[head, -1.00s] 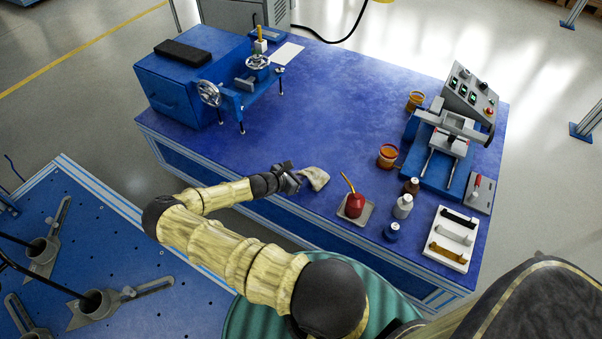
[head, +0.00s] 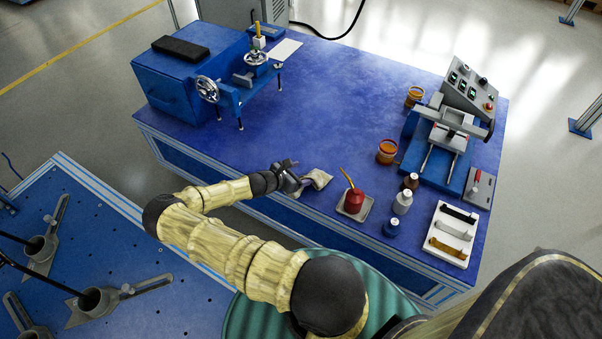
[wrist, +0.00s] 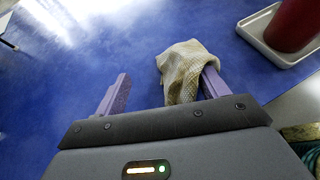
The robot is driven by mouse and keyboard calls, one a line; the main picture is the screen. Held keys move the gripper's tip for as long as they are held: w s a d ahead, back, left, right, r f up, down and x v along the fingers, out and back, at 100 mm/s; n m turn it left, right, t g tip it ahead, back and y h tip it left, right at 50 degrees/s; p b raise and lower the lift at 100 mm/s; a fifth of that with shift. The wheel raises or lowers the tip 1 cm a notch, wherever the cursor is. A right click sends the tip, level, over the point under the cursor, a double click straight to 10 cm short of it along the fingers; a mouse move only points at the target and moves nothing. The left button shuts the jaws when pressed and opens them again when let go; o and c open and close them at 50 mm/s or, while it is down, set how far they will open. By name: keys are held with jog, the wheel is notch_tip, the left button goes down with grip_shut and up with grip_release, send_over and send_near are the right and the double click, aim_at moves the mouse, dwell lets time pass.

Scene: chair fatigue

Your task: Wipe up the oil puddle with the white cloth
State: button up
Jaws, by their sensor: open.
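The off-white cloth (head: 319,180) lies crumpled on the blue table, near its front edge and left of the red oil can. In the wrist view the cloth (wrist: 184,62) bunches at the right finger and partly covers it. My gripper (wrist: 168,73) is open, its two fingers well apart. The left finger is clear of the cloth. In the head view my gripper (head: 294,177) is low at the table's front edge, just left of the cloth. I cannot make out an oil puddle in either view; the cloth or gripper may hide it.
A red oil can (head: 353,201) stands on a small tray (head: 367,211) to the right of the cloth. Bottles (head: 402,204), an orange jar (head: 387,152) and a test rig (head: 437,150) are farther right. A blue machine (head: 196,82) stands back left. The table's middle is clear.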

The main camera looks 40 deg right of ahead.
jog(key=shift+f, duration=0.1)
jog(key=shift+f+b, duration=1.05)
jog(key=shift+f, duration=0.5)
grip_shut()
jog(key=shift+r, duration=0.3)
jog(key=shift+w+r+p, duration=0.1)
jog(key=shift+w+p, duration=0.15)
jog(key=shift+p, duration=0.35)
